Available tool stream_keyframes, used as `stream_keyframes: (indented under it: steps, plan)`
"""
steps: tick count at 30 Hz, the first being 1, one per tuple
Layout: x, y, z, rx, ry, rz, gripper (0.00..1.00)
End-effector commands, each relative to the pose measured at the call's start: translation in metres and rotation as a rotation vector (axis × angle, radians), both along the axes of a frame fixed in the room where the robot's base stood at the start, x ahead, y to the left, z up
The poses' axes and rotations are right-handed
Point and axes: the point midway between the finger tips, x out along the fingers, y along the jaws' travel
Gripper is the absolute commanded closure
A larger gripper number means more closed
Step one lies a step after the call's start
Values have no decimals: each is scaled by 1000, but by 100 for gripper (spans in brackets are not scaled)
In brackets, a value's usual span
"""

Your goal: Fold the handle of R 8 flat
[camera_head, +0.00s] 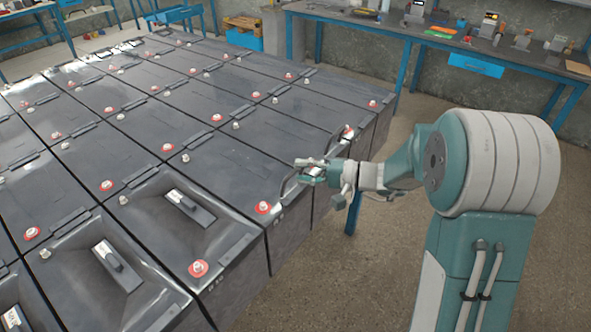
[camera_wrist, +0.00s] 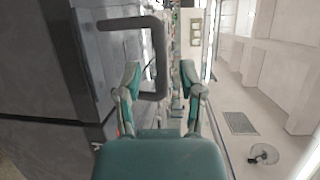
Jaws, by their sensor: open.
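A dark bar handle (camera_head: 290,182) stands raised at the near right edge of a battery (camera_head: 235,170) in the head view. In the wrist view the handle (camera_wrist: 158,60) juts out from the battery's dark face (camera_wrist: 60,70) as a squared loop. My gripper (camera_head: 308,172) is right beside this handle. In the wrist view the two fingertips of my gripper (camera_wrist: 161,78) are spread, with the handle's outer bar showing between them. I cannot tell whether a finger touches it. The battery labels are too small to read, so I cannot confirm which is R 8.
Another raised handle (camera_head: 338,138) stands on the battery behind, close to my wrist. Batteries with red and white terminals fill the left. Two nearer batteries have sunken tops with a handle piece (camera_head: 190,207). Open floor (camera_head: 310,290) lies right; a workbench (camera_head: 420,30) stands behind.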

Motion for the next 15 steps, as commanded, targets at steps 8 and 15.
stream_keyframes:
  steps: [8,15]
  plan:
    - [5,20,-2,-1,0,-1,50]
    - [5,20,-2,-2,-1,-1,68]
